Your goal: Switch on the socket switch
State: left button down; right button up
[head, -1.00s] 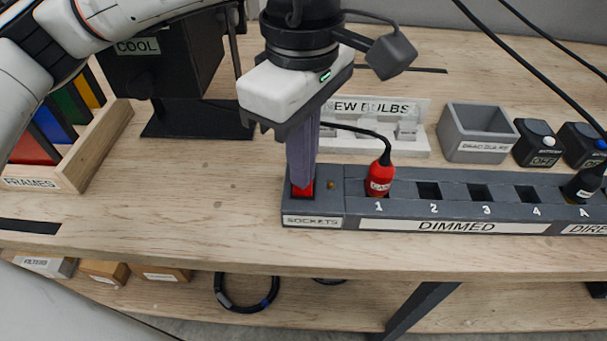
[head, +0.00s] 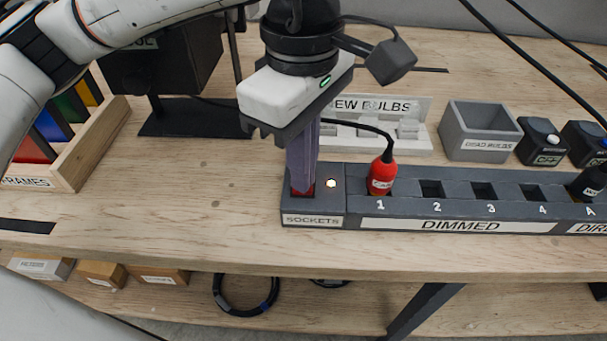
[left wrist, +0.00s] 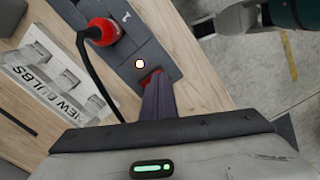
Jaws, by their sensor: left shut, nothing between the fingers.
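The grey socket strip (head: 459,223) lies along the front of the bench, with a SOCKETS label at its left end. The red socket switch (head: 307,191) is at that end, mostly hidden under my left gripper (head: 302,190). Its fingers are shut, empty, and point down onto the switch, seeming to touch it. The small indicator lamp (head: 331,183) beside the switch glows bright; it also glows in the left wrist view (left wrist: 139,63). There the red switch (left wrist: 150,76) shows at the fingertips. My right gripper is not in the head view.
A red plug (head: 381,178) with a black cable sits in socket 1; sockets 2, 3 and 4 are empty. A NEW BULBS rack (head: 385,143), a grey DEAD BULBS bin (head: 479,145) and small black boxes (head: 540,142) stand behind. A wooden FRAMES tray (head: 95,150) is at left.

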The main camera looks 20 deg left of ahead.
pick_arm(q)
notch_tip(320, 180, up, 7)
jog(key=p, duration=0.4)
dwell(0.5)
jog(key=shift+f, duration=0.1)
dwell(0.3)
